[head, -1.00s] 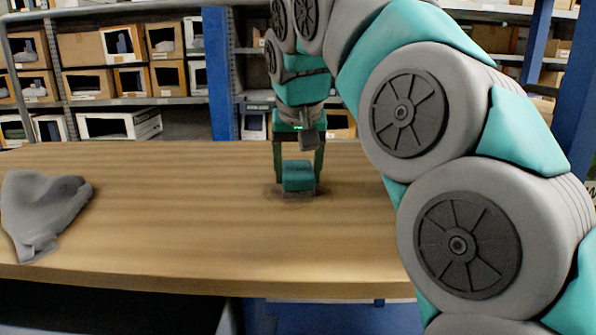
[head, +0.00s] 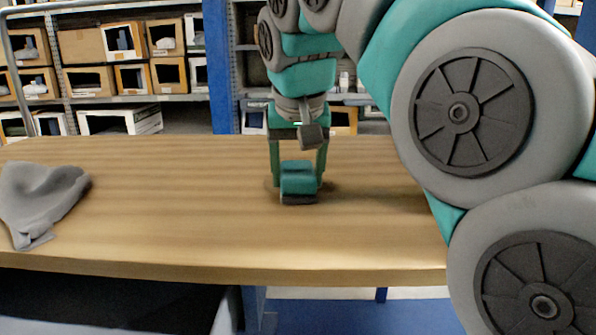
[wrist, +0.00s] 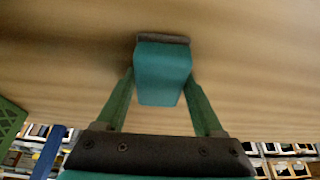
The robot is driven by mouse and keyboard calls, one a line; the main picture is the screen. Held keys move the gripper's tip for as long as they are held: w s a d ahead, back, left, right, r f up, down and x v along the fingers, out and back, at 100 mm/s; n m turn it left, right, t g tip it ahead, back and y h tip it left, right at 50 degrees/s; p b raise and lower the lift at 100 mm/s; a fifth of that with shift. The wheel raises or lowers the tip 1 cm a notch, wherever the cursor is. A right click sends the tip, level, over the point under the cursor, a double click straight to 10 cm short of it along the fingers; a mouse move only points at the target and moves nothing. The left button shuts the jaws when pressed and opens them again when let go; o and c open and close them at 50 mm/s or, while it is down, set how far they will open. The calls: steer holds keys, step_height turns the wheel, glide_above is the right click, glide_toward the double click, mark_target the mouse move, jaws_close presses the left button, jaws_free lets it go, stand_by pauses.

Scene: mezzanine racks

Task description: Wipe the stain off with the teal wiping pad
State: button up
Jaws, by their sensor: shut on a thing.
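The teal wiping pad (head: 298,180), a teal block with a dark grey underside, is on the wooden tabletop. My gripper (head: 298,176) is shut on it from above, one finger on each side. In the wrist view the pad (wrist: 163,72) sits between the green fingers of my gripper (wrist: 162,78), its dark sole against the wood. A faint darker smudge of the stain (head: 329,187) shows on the wood beside the pad. The pad and fingers hide whatever lies under them.
A crumpled grey cloth (head: 40,200) lies at the left of the table (head: 180,225). The wood between cloth and pad is clear. Shelves with boxes (head: 125,75) and a blue post (head: 217,70) stand behind the table.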

mark_target(286, 163)
steer(key=shift+s+b, duration=0.4)
steer(key=shift+s, duration=1.2)
steer(key=shift+a+f, duration=0.1)
steer(key=shift+a, duration=0.95)
steer(key=shift+w+d+r+p, duration=0.1)
steer(key=shift+w+p, duration=0.55)
steer(key=shift+w, duration=0.85)
steer(key=shift+w+r+p, duration=0.1)
steer(key=shift+w+p, duration=0.5)
steer(key=shift+w, duration=0.9)
steer(key=shift+w+p, duration=0.6)
steer(key=shift+w, duration=1)
steer(key=shift+w+d+f, duration=0.1)
steer(key=shift+w+f, duration=0.1)
steer(key=shift+w, duration=0.45)
steer(key=shift+w+r+p, duration=0.1)
steer(key=shift+w+p, duration=0.75)
steer(key=shift+w, duration=0.85)
steer(key=shift+r, duration=0.15)
steer(key=shift+r, duration=1.4)
